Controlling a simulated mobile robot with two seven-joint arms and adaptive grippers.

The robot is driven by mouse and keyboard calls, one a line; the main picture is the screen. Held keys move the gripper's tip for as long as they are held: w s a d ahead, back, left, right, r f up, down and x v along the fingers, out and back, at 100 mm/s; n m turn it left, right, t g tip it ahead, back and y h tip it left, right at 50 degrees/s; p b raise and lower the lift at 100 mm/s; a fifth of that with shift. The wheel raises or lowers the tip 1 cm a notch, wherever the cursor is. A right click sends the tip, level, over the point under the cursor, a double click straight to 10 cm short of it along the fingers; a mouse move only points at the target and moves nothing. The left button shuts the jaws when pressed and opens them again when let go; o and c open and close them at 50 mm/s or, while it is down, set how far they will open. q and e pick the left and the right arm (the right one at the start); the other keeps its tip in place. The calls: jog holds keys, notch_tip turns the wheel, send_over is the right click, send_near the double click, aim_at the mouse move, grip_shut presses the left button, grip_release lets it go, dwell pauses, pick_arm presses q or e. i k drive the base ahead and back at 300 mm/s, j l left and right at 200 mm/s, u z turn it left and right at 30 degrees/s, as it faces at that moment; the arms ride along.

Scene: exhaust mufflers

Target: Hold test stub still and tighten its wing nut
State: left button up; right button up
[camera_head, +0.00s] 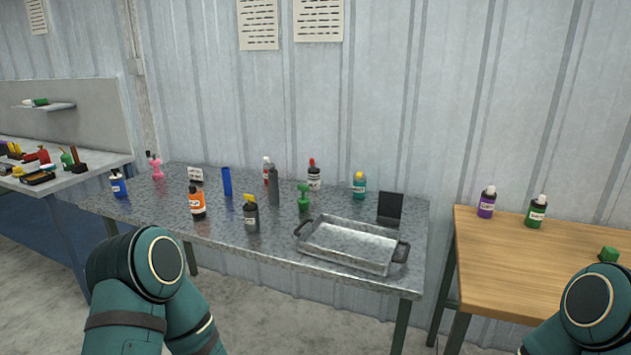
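I cannot make out a test stub or a wing nut anywhere in the head view. Teal links of my two arms show at the lower left and lower right edges. Both of my grippers are outside the picture, so what they hold is hidden.
A grey metal table (284,240) holds several bottles and a grey handled tray (345,260). A wooden table (520,270) at right holds a purple bottle (487,204), a green bottle (536,213) and a green block (608,254). A cluttered bench (85,177) stands at far left.

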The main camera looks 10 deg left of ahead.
aim_at(250, 199)
jog(key=i+j+z, duration=0.1)
jog(key=j+z, duration=0.2)
jog(key=j, duration=0.15)
jog(key=j+z, duration=0.3)
jog(key=j, duration=0.15)
jog(key=j+z, duration=0.4)
jog(key=j, duration=1.55)
jog(key=k, duration=0.1)
